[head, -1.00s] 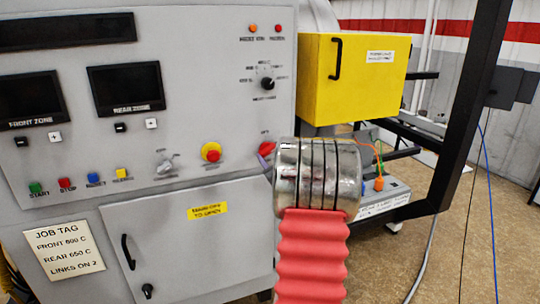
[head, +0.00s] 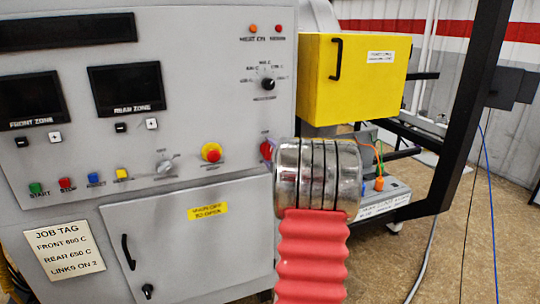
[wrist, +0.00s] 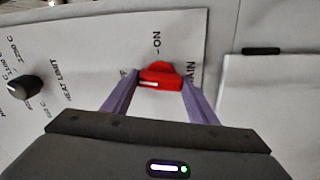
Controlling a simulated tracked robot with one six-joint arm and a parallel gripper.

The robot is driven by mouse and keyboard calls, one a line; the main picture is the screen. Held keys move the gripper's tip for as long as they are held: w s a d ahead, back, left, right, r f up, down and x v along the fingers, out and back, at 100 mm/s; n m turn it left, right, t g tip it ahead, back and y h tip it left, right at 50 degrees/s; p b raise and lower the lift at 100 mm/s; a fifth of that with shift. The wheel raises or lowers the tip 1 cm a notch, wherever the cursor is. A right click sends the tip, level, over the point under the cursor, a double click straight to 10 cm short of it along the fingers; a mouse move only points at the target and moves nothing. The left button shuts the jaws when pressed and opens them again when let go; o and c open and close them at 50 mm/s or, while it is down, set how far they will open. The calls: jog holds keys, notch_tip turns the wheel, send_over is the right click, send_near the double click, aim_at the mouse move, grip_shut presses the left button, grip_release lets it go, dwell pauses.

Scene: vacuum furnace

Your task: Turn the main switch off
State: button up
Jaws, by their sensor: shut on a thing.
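The main switch is a red knob (wrist: 160,78) on the grey panel, seen between my fingers in the wrist view. A white mark on it points left in that picture, and the ON label lies above it. The knob also shows in the head view (head: 266,149), just left of my metal arm link, standing nearly upright. My gripper (wrist: 160,86) has its two purple fingers on either side of the knob, shut on it. The fingers are hidden behind my arm in the head view.
A black heat limit knob (wrist: 25,88) is to the left in the wrist view. The emergency stop (head: 211,152) and a grey selector (head: 165,166) sit left of the switch. A yellow box (head: 352,80) stands behind at the right.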

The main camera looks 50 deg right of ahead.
jog(key=shift+w+a+f+n, duration=0.1)
jog(key=shift+w+a+n, duration=0.1)
jog(key=shift+n, duration=1)
jog(key=o, duration=0.8)
jog(key=shift+o, duration=1.2)
jog(key=shift+s+d, duration=0.1)
jog(key=v, duration=1.3)
jog(key=shift+s, duration=0.35)
jog(key=shift+f, duration=0.1)
